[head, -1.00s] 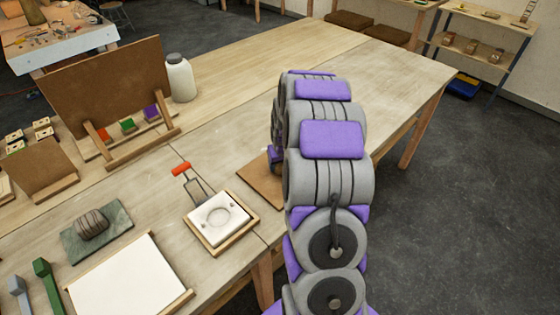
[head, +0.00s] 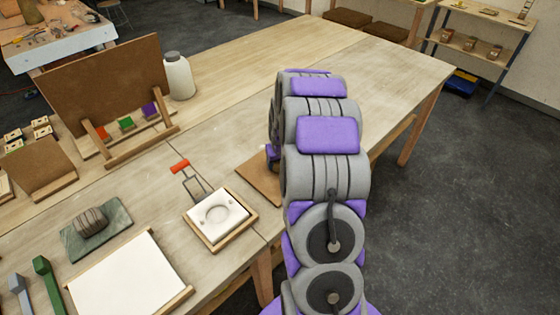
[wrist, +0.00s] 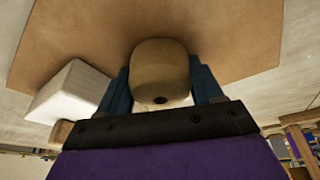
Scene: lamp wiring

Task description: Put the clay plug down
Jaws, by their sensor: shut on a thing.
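The clay plug (wrist: 160,65) is a rounded tan piece with a small dark hole, seen close in the wrist view. My gripper (wrist: 161,82) has its two blue fingers on either side of it and is shut on it. Behind the plug is a brown board (wrist: 85,35); I cannot tell whether the plug touches it. In the head view the brown board (head: 256,182) lies on the worktable (head: 215,135), partly behind my arm, which hides the plug and most of my gripper.
A white block (wrist: 72,92) is close beside the left finger in the wrist view. A white mould (head: 217,216) in a wooden tray, a red-handled wire tool (head: 180,166) and a white jar (head: 179,78) stand left of my arm. The table's far part is clear.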

